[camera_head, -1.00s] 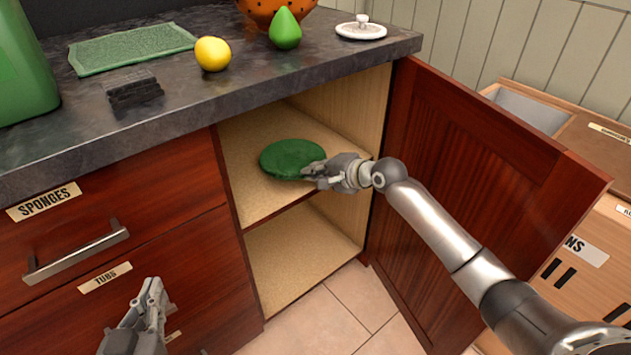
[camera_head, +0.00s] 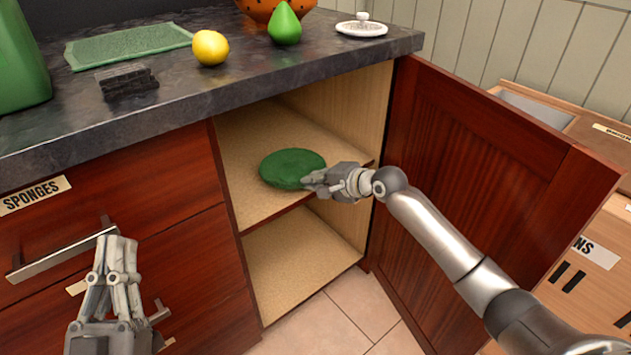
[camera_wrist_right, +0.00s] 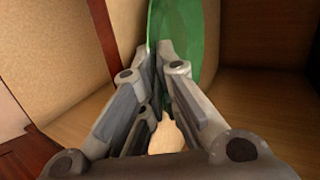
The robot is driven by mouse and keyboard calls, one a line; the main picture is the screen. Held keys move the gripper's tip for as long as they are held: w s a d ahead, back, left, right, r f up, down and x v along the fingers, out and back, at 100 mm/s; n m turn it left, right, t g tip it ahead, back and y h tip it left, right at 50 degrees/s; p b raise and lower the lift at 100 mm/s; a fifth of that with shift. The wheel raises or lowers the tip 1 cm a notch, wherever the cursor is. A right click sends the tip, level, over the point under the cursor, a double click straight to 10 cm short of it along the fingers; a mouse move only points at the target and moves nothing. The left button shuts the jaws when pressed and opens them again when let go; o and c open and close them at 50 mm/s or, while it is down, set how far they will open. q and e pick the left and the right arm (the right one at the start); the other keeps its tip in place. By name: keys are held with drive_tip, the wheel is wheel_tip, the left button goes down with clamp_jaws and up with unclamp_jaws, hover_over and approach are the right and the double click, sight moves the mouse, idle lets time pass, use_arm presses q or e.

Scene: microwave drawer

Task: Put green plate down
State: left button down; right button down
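The green plate (camera_head: 290,168) is inside the open cabinet, at the upper shelf (camera_head: 262,207). It looks about level, and I cannot tell whether it touches the shelf or is just above it. My right gripper (camera_head: 312,182) is shut on the plate's near right edge. In the right wrist view, the fingers (camera_wrist_right: 160,65) meet at the rim of the green plate (camera_wrist_right: 190,25). My left gripper (camera_head: 118,245) is empty in front of the drawers, fingers upright and close together, and looks shut.
The lower shelf (camera_head: 300,262) is empty. On the counter are a lemon (camera_head: 211,47), a green pear (camera_head: 285,25), a white lid (camera_head: 361,27) and a green mat (camera_head: 128,45). A drawer handle (camera_head: 62,252) is beside my left gripper.

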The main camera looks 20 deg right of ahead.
drive_tip(key=c, duration=1.9)
unclamp_jaws()
drive_tip(key=shift+f, duration=0.1)
